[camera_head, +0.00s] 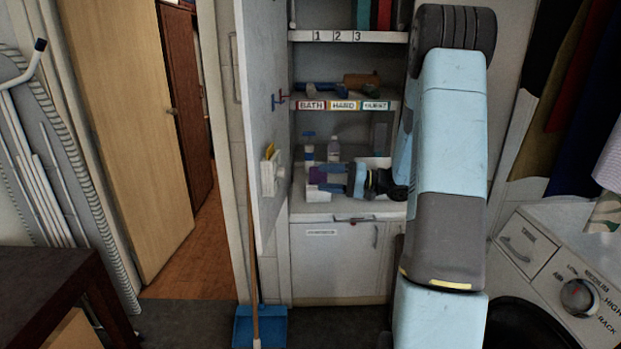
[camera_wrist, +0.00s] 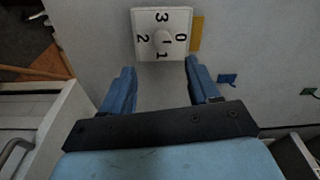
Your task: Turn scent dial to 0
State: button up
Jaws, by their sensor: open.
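The scent dial is a white square plate with a round pale knob (camera_wrist: 163,40) in its middle and the numbers 3, 0, 1 and 2 around it. The plate (camera_wrist: 142,19) shows at the top of the wrist view; which number the knob marks I cannot tell. In the head view the dial (camera_head: 269,173) sticks out from the open white door, seen nearly edge-on. My gripper (camera_head: 322,180) has blue fingers pointing left at the dial, with a gap between. In the wrist view my gripper (camera_wrist: 159,68) is open and empty, its fingertips just short of the plate.
The open cabinet door (camera_head: 252,70) stands left of the shelves. Bottles (camera_head: 334,149) and a white tray (camera_head: 375,163) are near my gripper on the counter. A broom (camera_head: 254,280) and blue dustpan (camera_head: 272,326) stand below the door. A washing machine (camera_head: 545,250) is at right.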

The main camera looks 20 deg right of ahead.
jog(key=shift+v, duration=1.5)
